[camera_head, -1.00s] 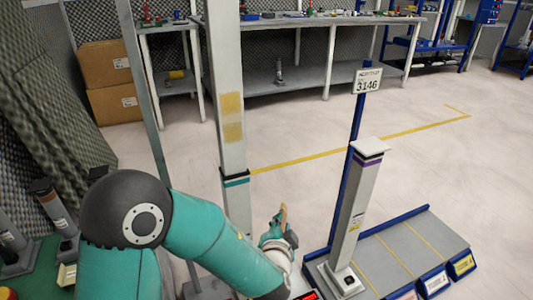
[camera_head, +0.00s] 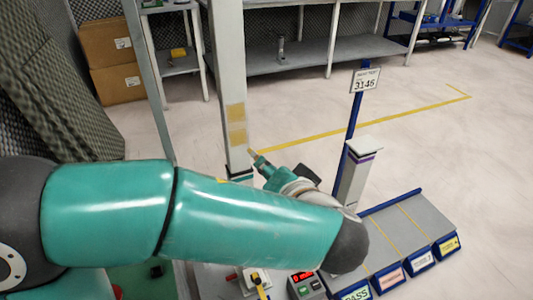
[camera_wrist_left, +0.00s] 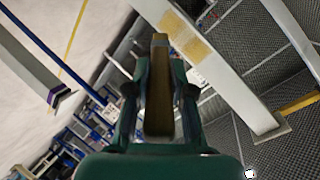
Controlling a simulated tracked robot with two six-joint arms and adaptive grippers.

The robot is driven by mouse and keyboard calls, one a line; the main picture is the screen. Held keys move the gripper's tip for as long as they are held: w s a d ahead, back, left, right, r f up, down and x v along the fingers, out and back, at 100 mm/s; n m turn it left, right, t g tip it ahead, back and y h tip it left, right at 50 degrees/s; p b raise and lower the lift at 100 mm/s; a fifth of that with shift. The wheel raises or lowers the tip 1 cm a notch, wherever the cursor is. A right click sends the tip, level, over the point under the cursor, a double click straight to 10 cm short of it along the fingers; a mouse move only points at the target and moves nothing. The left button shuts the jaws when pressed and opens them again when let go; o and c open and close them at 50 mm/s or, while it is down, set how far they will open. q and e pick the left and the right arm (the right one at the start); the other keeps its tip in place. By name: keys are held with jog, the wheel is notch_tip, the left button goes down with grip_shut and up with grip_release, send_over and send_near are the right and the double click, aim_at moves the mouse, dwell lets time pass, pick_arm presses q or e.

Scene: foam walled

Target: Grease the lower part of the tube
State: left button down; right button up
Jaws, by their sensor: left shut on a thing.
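The tube is a tall grey-white square post (camera_head: 228,60) with two yellowish-tan patches (camera_head: 237,122) on its front face and a teal band near its lower end. The post and patches also show in the left wrist view (camera_wrist_left: 225,75). My left gripper (camera_head: 262,165) is shut on a flat brown stick-like applicator (camera_wrist_left: 159,90), its tip pointing at the post. In the head view the tip is at the post's right edge, just below the patches; I cannot tell whether it touches. My forearm hides the post's foot. My right gripper is not in view.
A shorter post with a purple band (camera_head: 358,175) stands right of my gripper, by a blue pole with a 3146 sign (camera_head: 365,80). A grey blue-edged rack (camera_head: 425,235) with labelled bins lies at right. A red-display box (camera_head: 305,285) is at front. The floor behind is open.

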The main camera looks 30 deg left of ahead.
aim_at(255, 157)
pick_arm(q)
jog(key=shift+s+r, duration=0.45)
jog(key=shift+r, duration=0.1)
jog(key=shift+w+a+p, duration=1.1)
jog(key=shift+w+a, duration=0.3)
jog(key=shift+a, duration=0.2)
jog(key=shift+w+a+f, duration=0.1)
jog(key=shift+w+a, duration=0.45)
jog(key=shift+w+a, duration=0.35)
jog(key=shift+a, duration=0.05)
